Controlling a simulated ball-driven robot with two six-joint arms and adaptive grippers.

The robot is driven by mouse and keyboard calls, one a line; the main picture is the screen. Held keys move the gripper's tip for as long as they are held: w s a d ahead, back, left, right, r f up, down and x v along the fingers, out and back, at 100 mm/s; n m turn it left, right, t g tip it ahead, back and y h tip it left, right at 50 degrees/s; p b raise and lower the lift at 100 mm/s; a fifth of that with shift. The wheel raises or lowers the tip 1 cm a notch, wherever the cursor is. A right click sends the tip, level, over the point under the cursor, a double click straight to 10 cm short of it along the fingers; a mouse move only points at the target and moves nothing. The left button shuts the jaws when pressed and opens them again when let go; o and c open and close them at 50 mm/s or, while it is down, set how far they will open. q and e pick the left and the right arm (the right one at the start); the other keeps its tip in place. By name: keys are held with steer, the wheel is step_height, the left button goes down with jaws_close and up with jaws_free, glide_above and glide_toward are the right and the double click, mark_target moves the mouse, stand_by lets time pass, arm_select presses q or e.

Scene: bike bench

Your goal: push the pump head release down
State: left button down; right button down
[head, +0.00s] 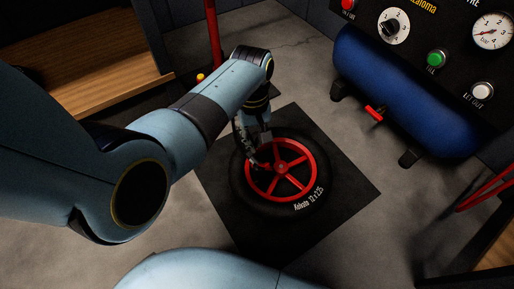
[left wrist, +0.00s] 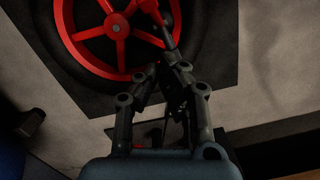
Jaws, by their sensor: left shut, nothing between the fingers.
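A black tyre with a red spoked wheel (head: 279,169) lies flat on a dark mat (head: 345,187). It also shows at the top of the left wrist view (left wrist: 116,28). A small red and black part (left wrist: 163,22), which looks like the pump head with its release, sits at the wheel's rim there, just beyond my fingertips. My left gripper (head: 259,160) points down at the wheel's upper left side. Its fingers converge with nothing between them (left wrist: 170,66). The tips are close to the red part; I cannot tell whether they touch it. My right gripper is out of view.
A blue air tank (head: 400,95) with a red lever (head: 374,113) stands at the upper right under a black panel (head: 445,45) with buttons and a gauge. A wooden bench (head: 100,70) is at the upper left, beside a red post (head: 213,35). Bare floor surrounds the mat.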

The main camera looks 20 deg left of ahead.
arm_select(q)
steer(key=shift+w+a+r, duration=0.3)
steer(key=shift+w+a, duration=0.1)
steer(key=shift+w, duration=0.3)
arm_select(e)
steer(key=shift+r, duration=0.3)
arm_select(q)
step_height(320, 180, up, 12)
steer(key=w, duration=0.1)
steer(key=shift+a, duration=0.35)
